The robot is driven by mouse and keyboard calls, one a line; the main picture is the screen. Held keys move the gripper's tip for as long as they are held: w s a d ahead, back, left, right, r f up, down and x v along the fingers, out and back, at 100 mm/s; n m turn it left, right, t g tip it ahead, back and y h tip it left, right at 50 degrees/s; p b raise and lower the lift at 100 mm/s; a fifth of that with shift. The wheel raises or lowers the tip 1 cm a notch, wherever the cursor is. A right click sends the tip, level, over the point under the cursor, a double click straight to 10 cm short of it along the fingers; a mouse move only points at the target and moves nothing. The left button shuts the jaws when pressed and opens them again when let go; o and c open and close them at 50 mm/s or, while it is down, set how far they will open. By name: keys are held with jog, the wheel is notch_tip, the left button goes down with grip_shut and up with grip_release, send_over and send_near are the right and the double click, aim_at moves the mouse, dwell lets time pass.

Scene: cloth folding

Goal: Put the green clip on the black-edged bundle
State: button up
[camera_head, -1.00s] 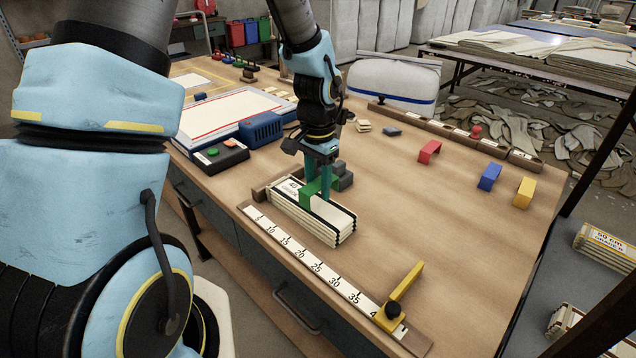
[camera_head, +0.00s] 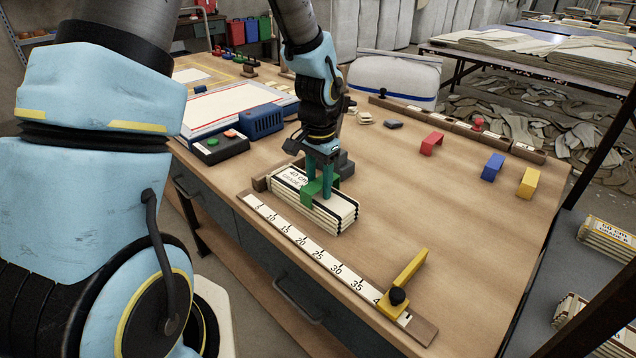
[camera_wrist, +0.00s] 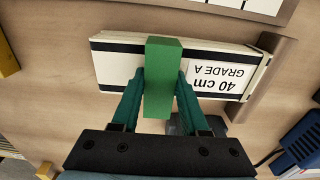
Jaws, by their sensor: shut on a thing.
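The black-edged bundle (camera_head: 337,210), a stack of folded white cloth with black edges and a "40 cm GRADE A" label, lies on the bench beside the ruler. It also shows in the wrist view (camera_wrist: 115,66). The green clip (camera_head: 312,189) sits across the bundle, near the middle of its length, beside the label; the wrist view shows it (camera_wrist: 163,80) spanning the bundle's width. My gripper (camera_head: 323,183) is shut on the green clip, with a teal finger on each side of it. The clip's lower legs are partly hidden.
A ruler (camera_head: 300,243) with a yellow stop (camera_head: 408,268) runs along the front edge. Red (camera_head: 432,143), blue (camera_head: 493,166) and yellow (camera_head: 529,182) clips stand at the right. A dark grey block is close behind my gripper. The bench's right middle is clear.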

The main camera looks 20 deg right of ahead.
jog(key=f, duration=0.2)
jog(key=shift+s+a+f, duration=0.25)
jog(key=shift+a+f, duration=0.05)
jog(key=shift+a, duration=0.1)
jog(key=o, duration=0.6)
jog(key=shift+o, duration=1.2)
jog(key=shift+w+r, duration=0.1)
jog(key=shift+r, duration=0.2)
notch_tip(320, 180, up, 13)
jog(key=b, duration=0.1)
jog(key=s+a+f+n, duration=0.1)
jog(key=a+n, duration=0.4)
jog(key=a, duration=0.7)
jog(key=s+a+f+n+t, duration=0.1)
jog(key=a+n, duration=0.5)
jog(key=a, duration=0.6)
jog(key=shift+s+a+f, duration=0.15)
jog(key=shift+f, duration=0.6)
